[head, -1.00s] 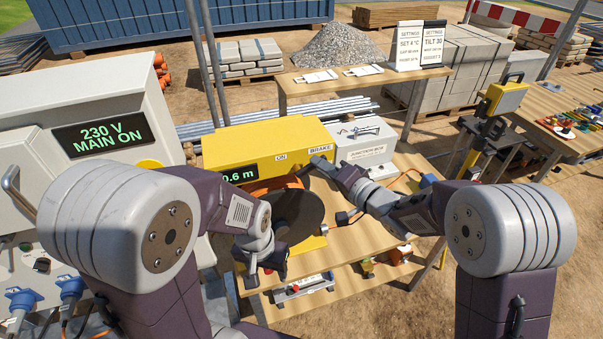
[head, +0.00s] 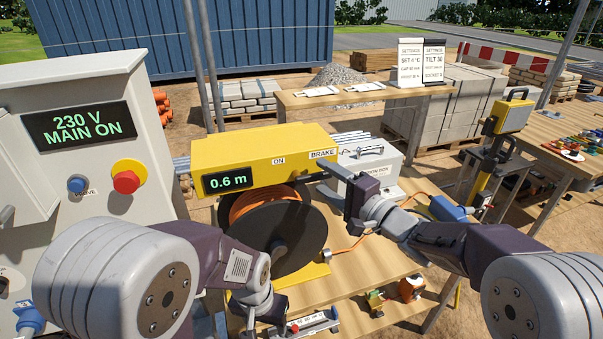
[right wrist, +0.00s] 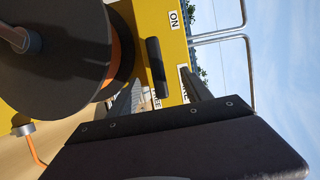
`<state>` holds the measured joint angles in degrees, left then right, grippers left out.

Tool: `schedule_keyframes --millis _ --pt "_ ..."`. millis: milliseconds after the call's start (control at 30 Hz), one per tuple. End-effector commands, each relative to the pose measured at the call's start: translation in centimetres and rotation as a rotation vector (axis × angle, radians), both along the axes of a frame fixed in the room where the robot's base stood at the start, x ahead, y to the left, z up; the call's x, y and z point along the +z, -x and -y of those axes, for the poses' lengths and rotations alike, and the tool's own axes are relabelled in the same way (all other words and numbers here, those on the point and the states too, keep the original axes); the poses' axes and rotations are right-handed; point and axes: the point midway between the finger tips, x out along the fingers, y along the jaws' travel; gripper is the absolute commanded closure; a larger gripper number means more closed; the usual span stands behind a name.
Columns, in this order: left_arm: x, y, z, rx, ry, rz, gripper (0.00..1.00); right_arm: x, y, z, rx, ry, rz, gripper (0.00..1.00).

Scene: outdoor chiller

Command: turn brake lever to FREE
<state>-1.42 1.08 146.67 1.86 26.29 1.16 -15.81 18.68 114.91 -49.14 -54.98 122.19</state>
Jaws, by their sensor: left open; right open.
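The black brake lever (right wrist: 156,62) shows in the right wrist view on the yellow face, one end towards the "ON" label (right wrist: 174,19), the other by a partly hidden label ending in "EE". My right gripper (right wrist: 162,78) is open, with its fingers on either side of the lever's near end; contact cannot be told. In the head view my right gripper (head: 330,176) is at the box's right front corner. My left gripper (head: 262,316) is open, low before the reel.
The dark cable reel (head: 285,235) with orange cable hangs below the box. A grey case (head: 368,160) stands behind my right gripper. A grey power cabinet (head: 90,120) with a red button stands left. The wooden table (head: 370,270) has some bare top at the right.

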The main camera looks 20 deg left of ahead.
Motion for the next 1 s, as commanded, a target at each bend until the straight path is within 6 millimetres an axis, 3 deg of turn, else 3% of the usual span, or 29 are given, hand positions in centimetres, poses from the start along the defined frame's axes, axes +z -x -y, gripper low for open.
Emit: schedule_keyframes --millis 300,800,1000 --pt "-0.1 0.0 0.0 0.000 0.000 0.000 0.43 0.0 0.0 0.1 0.000 0.000 0.001 0.34" --pt "-5.7 0.0 0.0 0.000 0.000 0.000 0.43 -0.5 3.3 4.7 -0.002 -0.001 0.006 0.34" --pt "-6.6 0.0 0.0 0.000 0.000 0.000 0.43 -0.1 4.1 5.7 -0.001 0.000 0.001 0.34"
